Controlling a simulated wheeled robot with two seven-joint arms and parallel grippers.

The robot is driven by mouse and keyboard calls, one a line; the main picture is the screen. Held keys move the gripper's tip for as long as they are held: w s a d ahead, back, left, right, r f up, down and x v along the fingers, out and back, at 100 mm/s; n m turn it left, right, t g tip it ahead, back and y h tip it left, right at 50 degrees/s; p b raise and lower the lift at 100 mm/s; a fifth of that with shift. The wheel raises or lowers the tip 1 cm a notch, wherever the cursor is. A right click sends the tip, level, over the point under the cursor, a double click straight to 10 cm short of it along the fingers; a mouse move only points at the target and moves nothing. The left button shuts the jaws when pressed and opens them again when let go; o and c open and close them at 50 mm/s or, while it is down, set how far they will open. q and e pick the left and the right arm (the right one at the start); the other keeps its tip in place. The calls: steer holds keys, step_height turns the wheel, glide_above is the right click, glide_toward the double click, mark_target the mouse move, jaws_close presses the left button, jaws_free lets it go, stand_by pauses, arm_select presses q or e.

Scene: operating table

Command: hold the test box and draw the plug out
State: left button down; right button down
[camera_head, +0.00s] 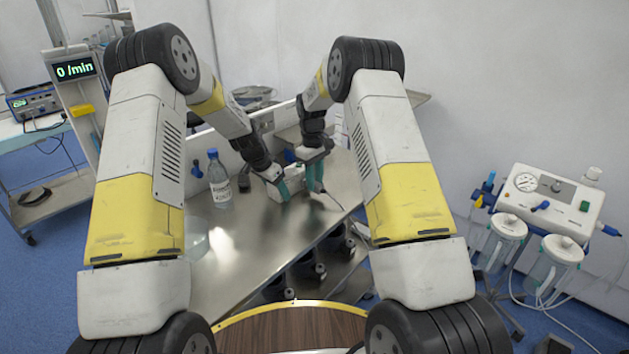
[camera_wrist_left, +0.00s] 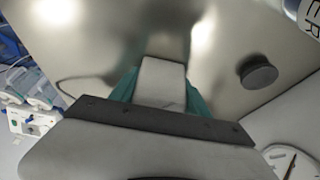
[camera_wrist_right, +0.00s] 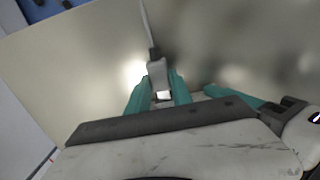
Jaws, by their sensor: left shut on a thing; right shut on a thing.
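My left gripper (camera_wrist_left: 160,95) is shut on the pale grey test box (camera_wrist_left: 162,82), whose block-like end shows between the teal fingers. In the head view the left gripper (camera_head: 277,188) is low over the steel table. My right gripper (camera_wrist_right: 158,90) is shut on the grey plug (camera_wrist_right: 157,72), with its cable (camera_wrist_right: 146,25) running away from it. A bright end of the plug shows between the fingers. No box is visible against that end; any contact between them is hard to tell. The right gripper (camera_head: 315,180) is just right of the left one.
The steel table (camera_head: 265,240) is clear in front. A clear bottle with a blue cap (camera_head: 217,180) stands left of my grippers. A dark round object (camera_wrist_left: 258,72) is on the table. A wall lies behind; suction equipment (camera_head: 545,200) is at right, a monitor (camera_head: 75,69) at left.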

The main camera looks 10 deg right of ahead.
mark_target(324, 190)
arm_select(q)
steer(key=shift+w+a, duration=0.1)
steer(key=shift+a, duration=0.05)
arm_select(e)
steer(key=shift+s+d, duration=0.35)
steer(key=shift+d, duration=0.05)
steer(key=shift+s, duration=0.1)
stand_by(0.5)
steer(key=shift+s+d, duration=0.2)
steer(key=shift+s, duration=0.05)
steer(key=shift+s+d, duration=0.15)
stand_by(0.4)
steer(key=shift+s+d, duration=0.25)
steer(key=shift+s+d, duration=0.35)
stand_by(0.4)
steer(key=shift+s+d, duration=0.35)
steer(key=shift+s, duration=0.1)
steer(key=shift+r, duration=0.15)
